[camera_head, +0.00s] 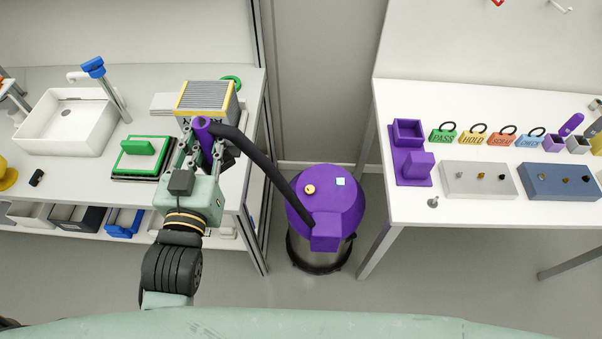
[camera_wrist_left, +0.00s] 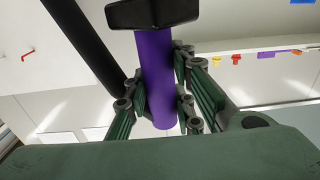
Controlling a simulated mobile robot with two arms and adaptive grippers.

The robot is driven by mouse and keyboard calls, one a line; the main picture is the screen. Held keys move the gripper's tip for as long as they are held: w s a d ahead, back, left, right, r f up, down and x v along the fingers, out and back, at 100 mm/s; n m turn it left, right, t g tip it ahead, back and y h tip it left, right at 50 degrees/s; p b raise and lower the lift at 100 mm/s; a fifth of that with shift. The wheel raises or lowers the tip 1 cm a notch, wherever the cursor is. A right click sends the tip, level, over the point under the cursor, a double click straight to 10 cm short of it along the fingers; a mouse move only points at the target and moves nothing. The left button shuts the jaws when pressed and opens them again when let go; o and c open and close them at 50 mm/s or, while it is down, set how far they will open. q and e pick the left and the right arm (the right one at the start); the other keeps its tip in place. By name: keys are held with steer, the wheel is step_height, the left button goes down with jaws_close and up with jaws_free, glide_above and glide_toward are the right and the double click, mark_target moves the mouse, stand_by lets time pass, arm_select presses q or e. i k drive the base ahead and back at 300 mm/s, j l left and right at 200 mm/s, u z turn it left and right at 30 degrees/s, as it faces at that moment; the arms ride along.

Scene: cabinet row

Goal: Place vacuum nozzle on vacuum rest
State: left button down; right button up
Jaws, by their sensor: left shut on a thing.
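The vacuum nozzle (camera_head: 203,130) is a purple tube in the head view, with a black hose (camera_head: 262,161) running from it down to the vacuum. My left gripper (camera_head: 205,148) is shut on the nozzle over the left table. In the left wrist view the purple tube (camera_wrist_left: 157,75) stands between the fingers (camera_wrist_left: 160,108), with a black part across its near end. The likely vacuum rest (camera_head: 418,166) is a purple stand with an open square holder, at the left edge of the right table, well apart from the nozzle. My right gripper is not in view.
The purple vacuum (camera_head: 325,200) stands on the floor between the tables. A grey filter box with a yellow frame (camera_head: 206,97) and a green sponge-like block (camera_head: 140,156) are close to my left gripper. Coloured tags (camera_head: 472,137) and a grey block (camera_head: 478,182) stand beside the purple stand.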

mark_target(327, 224)
steer(key=k+j+z, duration=0.1)
steer(key=z, duration=0.3)
steer(key=k+j+z, duration=0.1)
steer(key=z, duration=0.25)
steer(key=k+z, duration=0.1)
steer(key=z, duration=0.3)
steer(key=k+j, duration=0.2)
steer(key=k, duration=0.25)
